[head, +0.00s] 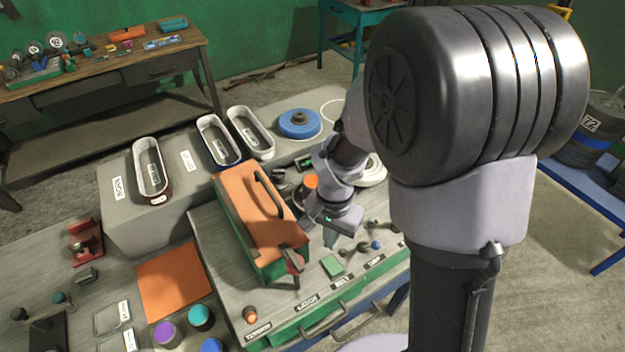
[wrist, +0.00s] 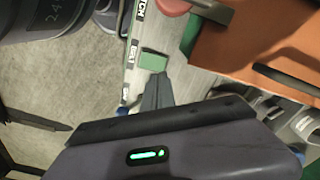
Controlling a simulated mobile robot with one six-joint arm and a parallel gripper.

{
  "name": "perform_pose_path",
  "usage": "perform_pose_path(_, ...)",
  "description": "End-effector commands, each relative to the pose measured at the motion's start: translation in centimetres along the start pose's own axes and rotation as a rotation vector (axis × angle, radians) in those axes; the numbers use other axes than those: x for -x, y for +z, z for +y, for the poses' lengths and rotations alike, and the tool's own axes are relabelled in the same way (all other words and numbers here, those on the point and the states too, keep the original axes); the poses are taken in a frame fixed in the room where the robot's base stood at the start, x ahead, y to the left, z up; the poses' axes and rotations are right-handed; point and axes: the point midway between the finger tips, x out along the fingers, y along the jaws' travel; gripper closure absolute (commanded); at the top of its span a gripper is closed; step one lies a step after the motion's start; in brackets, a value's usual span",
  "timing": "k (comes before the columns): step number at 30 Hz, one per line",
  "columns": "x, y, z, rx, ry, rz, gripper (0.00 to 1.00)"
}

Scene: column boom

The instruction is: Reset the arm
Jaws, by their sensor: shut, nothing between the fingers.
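My gripper (head: 330,238) points down above the right part of the grey workbench top (head: 222,240), just right of the orange-lidded green box. In the wrist view my gripper's fingers (wrist: 160,82) are together, with nothing between them. A small green block (head: 332,265) lies on the bench in front of the fingers. It also shows just beyond the fingertips in the wrist view (wrist: 153,61), and I cannot tell the height between them. My arm is bent down from the upper right and hides part of the bench behind it.
The orange-lidded box (head: 248,205) with a dark handle stands close to my gripper. Small dark parts and a blue ball (head: 376,245) lie to its right. Oval trays (head: 150,180) and a blue disc (head: 299,124) sit behind.

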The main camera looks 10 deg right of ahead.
Motion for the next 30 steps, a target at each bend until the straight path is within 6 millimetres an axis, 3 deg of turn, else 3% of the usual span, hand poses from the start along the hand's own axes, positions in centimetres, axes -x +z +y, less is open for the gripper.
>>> perform_pose_path(5, 2.0, 1.1, 0.3, 0.053, -0.092, 0.069, 1.0)
perform_pose_path(9, 4.6, 5.3, 2.3, 0.17, -0.243, 0.187, 1.0)
perform_pose_path(12, 5.2, 8.6, 4.0, 0.251, -0.332, 0.262, 1.0)
perform_pose_path(16, 5.3, 11.4, 5.3, 0.322, -0.402, 0.329, 1.0)
perform_pose_path(30, 5.7, 12.2, 5.7, 0.345, -0.421, 0.348, 1.0)
